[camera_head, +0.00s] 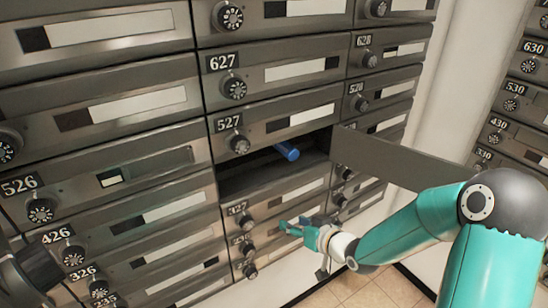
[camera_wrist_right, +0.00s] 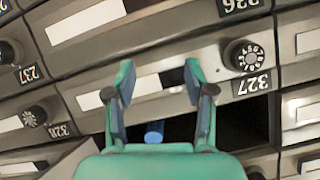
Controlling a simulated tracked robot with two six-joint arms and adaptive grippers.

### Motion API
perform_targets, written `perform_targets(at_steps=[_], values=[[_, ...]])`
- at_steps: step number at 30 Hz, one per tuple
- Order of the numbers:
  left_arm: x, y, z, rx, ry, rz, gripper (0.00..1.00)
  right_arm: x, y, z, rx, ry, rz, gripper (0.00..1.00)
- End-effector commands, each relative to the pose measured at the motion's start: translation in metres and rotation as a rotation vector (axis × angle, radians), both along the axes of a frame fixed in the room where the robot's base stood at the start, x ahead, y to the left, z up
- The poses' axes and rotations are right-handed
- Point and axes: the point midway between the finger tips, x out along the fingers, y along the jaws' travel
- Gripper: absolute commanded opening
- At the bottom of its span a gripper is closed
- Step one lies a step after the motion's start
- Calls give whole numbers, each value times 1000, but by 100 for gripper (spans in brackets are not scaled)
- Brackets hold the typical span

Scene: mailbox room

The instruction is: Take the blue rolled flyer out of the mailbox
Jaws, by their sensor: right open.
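The blue rolled flyer (camera_head: 287,151) pokes out of an open mailbox (camera_head: 262,178) below number 527. Its far part is hidden in the dark inside. The flyer's blue end also shows in the right wrist view (camera_wrist_right: 154,132), between and behind my right gripper's fingers. The mailbox door (camera_head: 405,160) is swung out to the right. My right gripper (camera_head: 287,226) is open and empty, in front of the boxes below the opening. In its wrist view the fingers (camera_wrist_right: 160,80) are spread apart with nothing between the tips. My left gripper cannot be made out.
Shut mailboxes with dials surround the opening, including 627 (camera_head: 291,72) above and 327 (camera_head: 288,200) below. The open door stands above my right forearm. Another bank of boxes (camera_head: 520,90) stands at the far right. Tiled floor (camera_head: 370,290) shows at the bottom.

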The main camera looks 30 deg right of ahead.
Motion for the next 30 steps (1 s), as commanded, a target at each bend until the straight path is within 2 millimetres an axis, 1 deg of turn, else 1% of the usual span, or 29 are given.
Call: perform_targets(at_steps=[1, 2, 3, 6, 9, 12, 17, 20, 30], values=[[0, 0, -19, 0, 0, 0, 40, 3, -21, 22, -46, -105, -14, 54], [0, 0, -24, 0, 0, 0, 40, 3, -30, 39, -69, -161, -16, 54], [0, 0, -29, 0, 0, 0, 40, 2, -40, 60, -101, -228, -17, 54], [0, 0, -39, 0, 0, 0, 40, -5, -56, 101, -169, -354, -11, 54], [0, 0, -43, 0, 0, 0, 40, -12, -64, 128, -214, -429, -4, 54], [0, 0, -44, 0, 0, 0, 40, -14, -66, 139, -232, -460, 2, 54], [0, 0, -40, 0, -1, 0, 40, -6, -65, 142, -234, -463, 6, 54], [0, 0, -38, 0, -1, 0, 40, 3, -64, 142, -232, -461, 5, 54], [0, 0, -27, 0, 0, 0, 40, 44, -60, 142, -232, -459, 6, 54]])
